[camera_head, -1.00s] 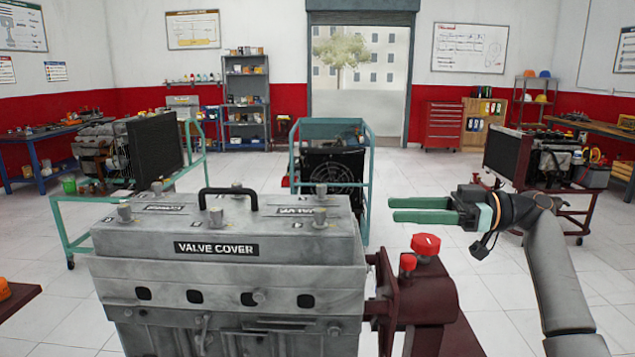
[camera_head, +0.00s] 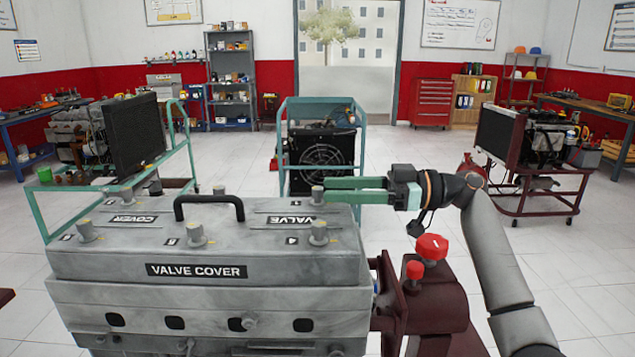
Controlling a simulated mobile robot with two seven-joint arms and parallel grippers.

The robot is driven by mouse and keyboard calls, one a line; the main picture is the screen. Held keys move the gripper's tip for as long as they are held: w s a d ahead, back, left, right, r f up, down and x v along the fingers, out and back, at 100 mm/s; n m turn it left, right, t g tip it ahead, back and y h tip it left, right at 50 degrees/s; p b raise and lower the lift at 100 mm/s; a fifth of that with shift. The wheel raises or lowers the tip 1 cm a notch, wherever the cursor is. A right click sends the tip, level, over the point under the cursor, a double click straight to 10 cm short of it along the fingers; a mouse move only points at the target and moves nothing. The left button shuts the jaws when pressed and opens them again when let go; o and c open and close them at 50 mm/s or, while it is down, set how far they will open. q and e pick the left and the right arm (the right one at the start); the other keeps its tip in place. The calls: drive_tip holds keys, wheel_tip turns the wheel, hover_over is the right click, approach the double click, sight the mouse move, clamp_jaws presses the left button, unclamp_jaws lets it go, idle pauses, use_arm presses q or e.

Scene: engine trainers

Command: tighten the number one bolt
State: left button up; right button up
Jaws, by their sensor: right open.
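The grey valve cover (camera_head: 200,251) fills the lower left, with a black handle and several upright bolts on top. A far-right bolt (camera_head: 317,194) stands behind a near-right bolt (camera_head: 318,232). The others include a near-left bolt (camera_head: 86,232) and a near-middle bolt (camera_head: 196,235). Small number marks lie beside the bolts; I cannot read for sure which is number one. My right gripper (camera_head: 327,190) is open, its green fingers pointing left, with tips right at the far-right bolt. I cannot tell whether they straddle it. My left gripper is not in view.
A dark red engine stand (camera_head: 430,302) with red knobs (camera_head: 432,247) rises right of the cover, below my right arm. A teal-framed cart (camera_head: 288,150) stands behind. Other engine trainers stand at left and right.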

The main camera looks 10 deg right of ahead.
sight(318, 188)
drive_tip(key=shift+p+x, duration=0.3)
drive_tip(key=shift+x, duration=1.7)
drive_tip(key=shift+c, duration=0.4)
clamp_jaws()
